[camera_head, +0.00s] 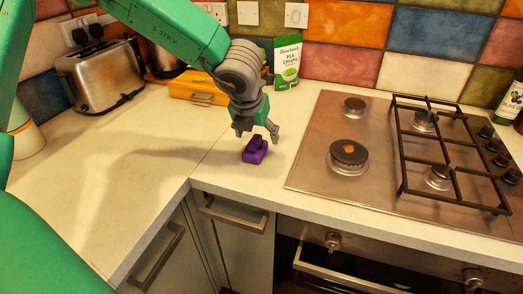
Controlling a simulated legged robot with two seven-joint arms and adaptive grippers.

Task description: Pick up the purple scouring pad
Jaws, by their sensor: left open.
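The purple scouring pad (255,151) lies on the pale worktop, left of the hob and close to the worktop's front edge. It looks like a small dark purple block with a raised part. My left gripper (257,133) reaches in from the upper left on a green arm. It is open and points down, with its fingers just above and behind the pad in the picture. Whether a fingertip touches the pad cannot be told. My right gripper is not in view.
The steel gas hob (318,160) with a black grate (452,150) stands to the right. A green crisps packet (287,62), a wooden drawer box (195,91) and a toaster (101,76) stand behind. The worktop (110,165) to the left is clear.

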